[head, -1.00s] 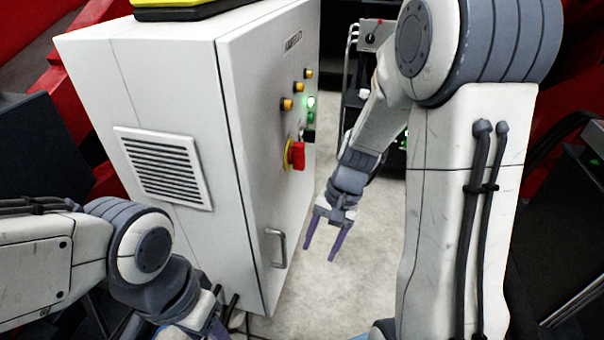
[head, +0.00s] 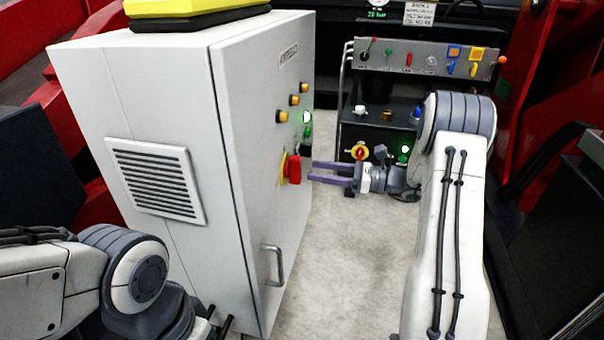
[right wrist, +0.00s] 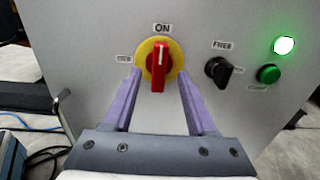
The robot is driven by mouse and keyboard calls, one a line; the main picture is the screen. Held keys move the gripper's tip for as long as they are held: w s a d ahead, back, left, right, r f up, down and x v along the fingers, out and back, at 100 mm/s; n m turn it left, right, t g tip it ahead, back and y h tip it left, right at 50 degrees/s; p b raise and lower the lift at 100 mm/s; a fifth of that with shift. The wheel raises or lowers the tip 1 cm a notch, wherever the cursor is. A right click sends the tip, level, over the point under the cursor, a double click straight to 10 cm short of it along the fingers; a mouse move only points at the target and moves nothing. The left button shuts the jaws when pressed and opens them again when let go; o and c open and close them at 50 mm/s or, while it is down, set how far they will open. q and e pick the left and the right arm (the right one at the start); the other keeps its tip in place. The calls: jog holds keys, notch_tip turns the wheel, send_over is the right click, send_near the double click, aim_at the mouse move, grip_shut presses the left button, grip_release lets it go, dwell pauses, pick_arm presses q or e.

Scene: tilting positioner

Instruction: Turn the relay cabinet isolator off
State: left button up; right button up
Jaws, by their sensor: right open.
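The relay cabinet (head: 255,200) is a white box at the left of the head view. Its isolator (head: 293,169) is a red handle on a yellow plate on the cabinet's right-hand face. In the right wrist view the red isolator handle (right wrist: 160,66) stands upright, pointing at the label ON. My right gripper (head: 313,172) is open, its two purple fingers pointing at the isolator. In the right wrist view the fingers (right wrist: 158,82) lie either side of the handle's lower part; whether they touch it cannot be told. My left gripper is out of view; only its arm shows.
A black selector knob (right wrist: 218,72) marked FREE, a green button (right wrist: 269,74) and a lit lamp (right wrist: 284,46) sit right of the isolator. A door handle (head: 273,265) sticks out lower down. A control console (head: 425,58) stands behind. The floor beside the cabinet is clear.

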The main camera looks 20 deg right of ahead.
aim_at(301, 168)
jog(key=b+x, duration=0.1)
jog(key=x, duration=0.4)
grip_shut()
